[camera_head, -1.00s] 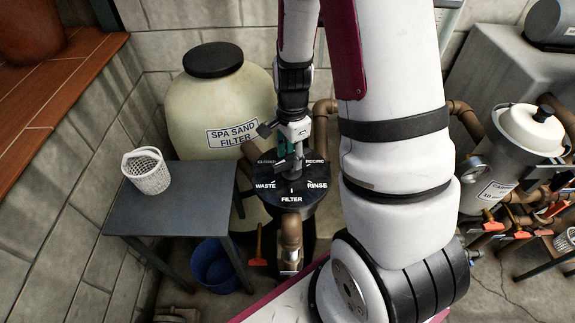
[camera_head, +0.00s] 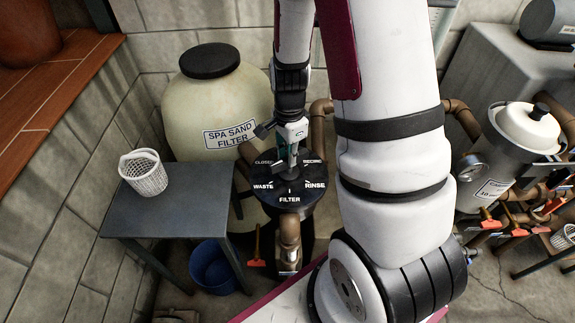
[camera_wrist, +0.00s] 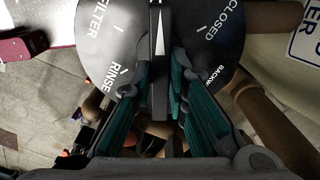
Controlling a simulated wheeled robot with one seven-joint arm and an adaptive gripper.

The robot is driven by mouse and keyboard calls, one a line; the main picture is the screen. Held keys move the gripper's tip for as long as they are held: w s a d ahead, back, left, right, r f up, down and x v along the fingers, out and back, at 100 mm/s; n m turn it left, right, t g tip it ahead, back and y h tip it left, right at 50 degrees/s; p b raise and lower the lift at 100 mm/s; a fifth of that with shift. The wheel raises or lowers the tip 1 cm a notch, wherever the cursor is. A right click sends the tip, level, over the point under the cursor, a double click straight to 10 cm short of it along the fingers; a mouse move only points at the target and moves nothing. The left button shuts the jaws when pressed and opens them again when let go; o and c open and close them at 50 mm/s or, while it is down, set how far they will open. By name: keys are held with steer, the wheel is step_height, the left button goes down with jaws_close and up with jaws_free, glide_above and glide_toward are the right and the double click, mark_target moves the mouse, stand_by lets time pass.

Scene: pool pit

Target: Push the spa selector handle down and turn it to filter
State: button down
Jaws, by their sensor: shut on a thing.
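The spa selector is a round black dial (camera_head: 275,195) with white labels, including CLOSED, WASTE, FILTER and RINSE. It also shows in the wrist view (camera_wrist: 215,45), with FILTER upper left and CLOSED upper right. My gripper (camera_head: 287,154) reaches down onto the dial's middle. In the wrist view its teal-padded fingers (camera_wrist: 163,80) are shut on the grey handle (camera_wrist: 160,55), one on each side. The handle's white pointer aims up between FILTER and CLOSED. The label at its tip is cut off. I cannot tell how far the handle is pressed down.
The cream spa sand filter tank (camera_head: 240,105) stands behind the dial. A grey table (camera_head: 180,215) with a white basket (camera_head: 143,172) is at the left. A blue bucket (camera_head: 212,270) sits below. Brown pipes (camera_head: 290,235) run in front of the dial. A strainer housing (camera_head: 520,130) stands right.

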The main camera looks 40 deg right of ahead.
steer(key=shift+f, duration=0.5)
steer(key=n+p, duration=0.1)
steer(key=n, duration=0.5)
steer(key=shift+s+r, duration=0.1)
steer(key=n+p, duration=0.1)
steer(key=n, duration=0.5)
steer(key=c, duration=1.4)
jaws_free()
steer(key=shift+c, duration=0.2)
steer(key=shift+r+p, duration=1.65)
steer(key=shift+r, duration=1.85)
